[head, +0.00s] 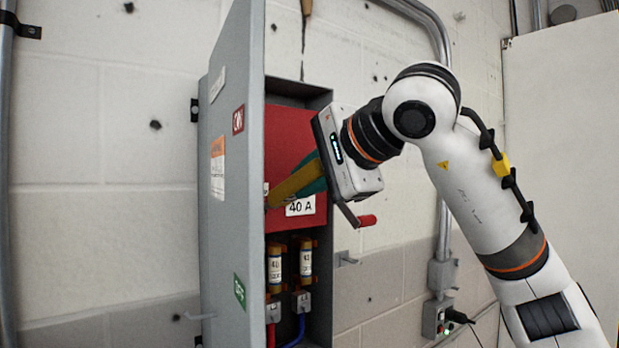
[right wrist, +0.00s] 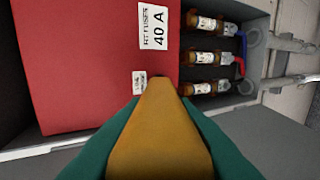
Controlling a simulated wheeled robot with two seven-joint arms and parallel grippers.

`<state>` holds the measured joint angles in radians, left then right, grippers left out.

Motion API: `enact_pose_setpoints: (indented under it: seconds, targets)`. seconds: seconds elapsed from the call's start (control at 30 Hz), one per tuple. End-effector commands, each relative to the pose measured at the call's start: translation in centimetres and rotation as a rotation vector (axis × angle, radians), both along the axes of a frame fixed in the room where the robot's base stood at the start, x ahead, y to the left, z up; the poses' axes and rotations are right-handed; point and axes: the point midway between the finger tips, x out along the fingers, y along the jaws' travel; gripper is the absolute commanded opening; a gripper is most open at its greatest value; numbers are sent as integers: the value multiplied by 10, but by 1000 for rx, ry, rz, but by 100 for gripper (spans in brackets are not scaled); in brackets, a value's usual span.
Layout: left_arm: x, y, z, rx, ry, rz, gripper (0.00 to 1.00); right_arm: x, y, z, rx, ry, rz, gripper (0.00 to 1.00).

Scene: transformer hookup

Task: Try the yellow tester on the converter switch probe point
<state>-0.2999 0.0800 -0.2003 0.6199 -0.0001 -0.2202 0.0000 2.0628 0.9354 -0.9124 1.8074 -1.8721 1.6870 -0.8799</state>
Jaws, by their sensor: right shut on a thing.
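My right gripper (head: 310,181) is shut on the yellow tester (head: 288,187), which points left and down into the open grey box. In the right wrist view the tester (right wrist: 160,135) lies between green-teal fingers, its narrow end over the lower right edge of the red panel (right wrist: 80,65), close to a small white label (right wrist: 138,83). The red panel also shows in the head view (head: 289,135). I cannot tell whether the tip touches anything, and no part is clearly marked as the converter switch probe point. My left gripper is not in view.
The open grey door (head: 236,110) stands left of the tester. Below the red panel are fuses (head: 275,268) with red and blue wires. A red-ended lever (head: 367,220) sticks out right of the box. A conduit (head: 443,225) runs down the wall.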

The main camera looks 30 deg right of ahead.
Motion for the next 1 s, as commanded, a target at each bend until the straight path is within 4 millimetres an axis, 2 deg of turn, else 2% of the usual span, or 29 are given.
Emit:
enact_pose_setpoints:
  seconds: [0.8,1.0]
  targets:
    - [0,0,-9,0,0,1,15,-63,-5,1,1,-3,1,1]
    - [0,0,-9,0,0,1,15,-70,-6,0,0,-1,0,1]
